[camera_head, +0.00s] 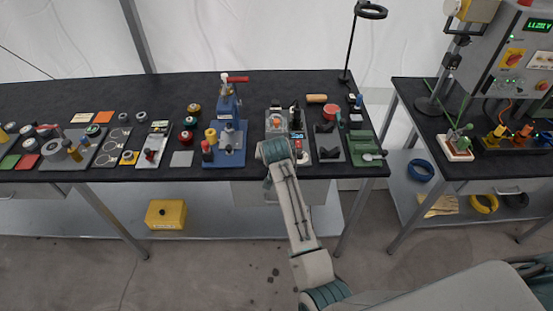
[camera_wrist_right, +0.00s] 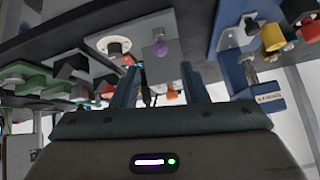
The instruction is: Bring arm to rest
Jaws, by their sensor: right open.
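My right arm (camera_head: 297,215) reaches up from the lower right to the front of the black-topped workbench (camera_head: 110,90) in the head view. Its wrist end hides the fingers there. In the wrist view my right gripper (camera_wrist_right: 160,88) is open, its two blue-grey fingers apart. No held object shows between them. I cannot tell whether the fingers touch anything. My left gripper is not in view.
A blue press (camera_head: 226,135) with a red handle stands left of the wrist. A dark tray (camera_head: 328,153) and a green tray (camera_head: 362,152) lie to its right. A lamp (camera_head: 352,45) rises behind. A yellow box (camera_head: 166,214) sits on the lower shelf. A gap separates the second bench.

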